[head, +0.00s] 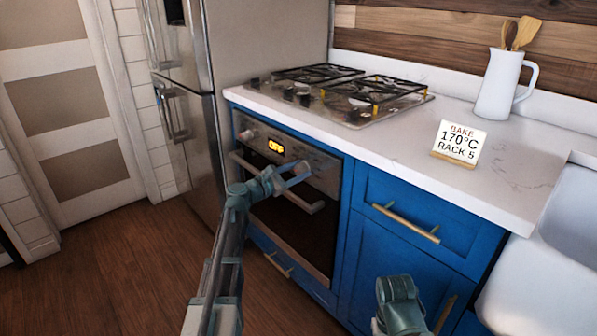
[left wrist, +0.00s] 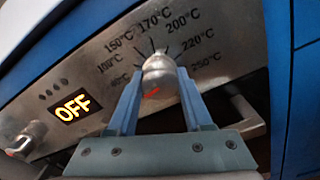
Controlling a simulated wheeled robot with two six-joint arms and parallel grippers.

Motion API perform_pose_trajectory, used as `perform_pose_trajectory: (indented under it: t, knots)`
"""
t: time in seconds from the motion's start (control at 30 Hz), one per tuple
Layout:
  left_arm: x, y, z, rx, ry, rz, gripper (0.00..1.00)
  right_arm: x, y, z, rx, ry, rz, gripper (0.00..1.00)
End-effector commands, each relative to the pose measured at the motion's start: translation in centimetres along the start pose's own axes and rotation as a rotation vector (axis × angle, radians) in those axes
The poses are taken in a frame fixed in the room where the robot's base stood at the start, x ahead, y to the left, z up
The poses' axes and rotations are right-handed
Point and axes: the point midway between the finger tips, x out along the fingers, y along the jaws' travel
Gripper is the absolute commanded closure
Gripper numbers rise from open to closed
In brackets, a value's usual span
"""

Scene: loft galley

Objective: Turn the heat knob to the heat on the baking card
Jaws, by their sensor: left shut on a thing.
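The baking card (head: 460,143) stands on the counter and reads BAKE 170°C RACK 5. The silver heat knob (left wrist: 158,70) is on the oven's front panel, inside a ring of temperature marks with 170°C at its top. A small red mark shows at the knob's lower side, away from the numbers. The oven display (left wrist: 73,107) reads OFF. My left gripper (head: 294,176) is at the panel; in the left wrist view its two fingers (left wrist: 158,82) are shut on the knob, one on each side. In the head view the gripper hides the knob. My right gripper's fingers do not show.
A second knob (left wrist: 25,138) sits left of the display. The oven handle (head: 315,207) runs below the panel. A gas hob (head: 345,95) and a white jug (head: 498,85) with wooden utensils are on the counter. Blue drawers with brass handles are to the right.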

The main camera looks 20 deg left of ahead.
Motion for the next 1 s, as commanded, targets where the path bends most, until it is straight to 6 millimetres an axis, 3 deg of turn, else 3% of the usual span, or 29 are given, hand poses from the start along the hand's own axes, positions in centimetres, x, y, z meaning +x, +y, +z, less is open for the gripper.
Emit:
perform_pose_trajectory:
  t: [1.0]
  knots:
    - [-0.05, -0.08, -0.01, 0.929, 0.000, -0.001, 1.00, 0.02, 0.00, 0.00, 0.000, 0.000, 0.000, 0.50]
